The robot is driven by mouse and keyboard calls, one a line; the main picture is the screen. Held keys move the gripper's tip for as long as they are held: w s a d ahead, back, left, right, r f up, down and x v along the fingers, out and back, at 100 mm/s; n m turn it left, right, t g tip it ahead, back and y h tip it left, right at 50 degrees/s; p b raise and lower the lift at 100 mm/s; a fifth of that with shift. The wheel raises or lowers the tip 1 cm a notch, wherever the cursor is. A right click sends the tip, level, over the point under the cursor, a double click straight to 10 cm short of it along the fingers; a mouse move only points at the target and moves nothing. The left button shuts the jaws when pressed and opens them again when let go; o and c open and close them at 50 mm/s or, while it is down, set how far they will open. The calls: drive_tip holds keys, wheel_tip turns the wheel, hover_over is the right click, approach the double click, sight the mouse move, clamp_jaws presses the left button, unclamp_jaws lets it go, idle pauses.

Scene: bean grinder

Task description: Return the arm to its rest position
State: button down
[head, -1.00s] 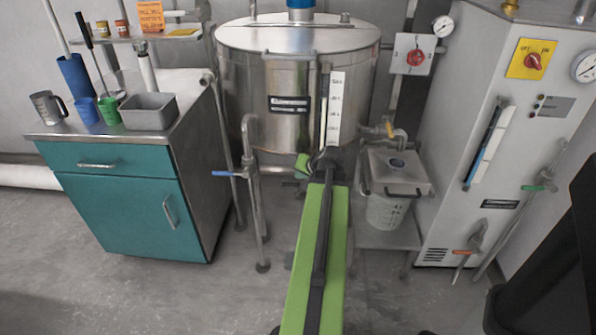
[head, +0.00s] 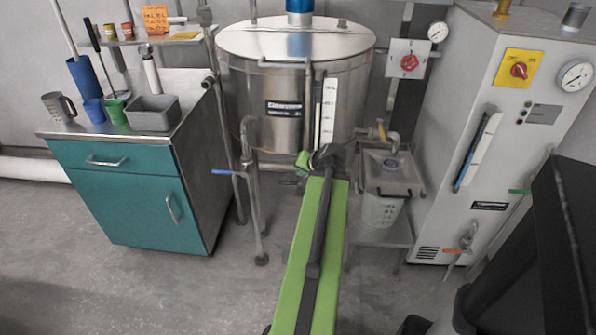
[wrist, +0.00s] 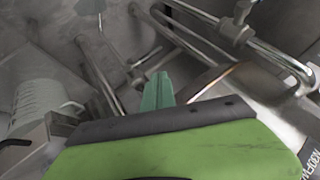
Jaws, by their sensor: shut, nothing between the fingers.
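My arm (head: 315,250), with green sides and a dark middle strip, reaches forward from the bottom of the head view towards the steel tank. Its far end is in front of the tank's lower part, where a small green piece shows at the left of the dark wrist. The gripper is hard to make out there. In the wrist view my gripper (wrist: 158,92) shows as teal fingers close together beyond a dark bar and green housing. It is shut with nothing visible in it. I cannot tell whether it touches anything.
The steel tank (head: 245,95) stands ahead. A valve pipe with a blue handle (head: 222,172) is left of the arm. A teal cabinet (head: 130,215) stands left and a grey machine (head: 480,120) right.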

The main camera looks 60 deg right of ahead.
drive_tip(key=w+a+f+n+g+y, duration=0.1)
drive_tip(key=w+a+f+n+y, duration=0.2)
drive_tip(key=w+a, duration=0.95)
drive_tip(key=w+a+f+n+g+y, duration=0.2)
drive_tip(key=w+a+n, duration=0.3)
drive_tip(key=w+a, duration=0.75)
drive_tip(key=s+a+f+n+g, duration=0.2)
drive_tip(key=a+n+g, duration=0.35)
drive_tip(key=a, duration=2.95)
wheel_tip(320, 180, up, 27)
drive_tip(key=n+t+p, duration=0.1)
drive_tip(key=n+p, duration=0.1)
drive_tip(key=p, duration=2.4)
drive_tip(key=shift+d+f+h, duration=0.2)
drive_tip(key=shift+h, duration=0.1)
drive_tip(key=shift+s, duration=0.1)
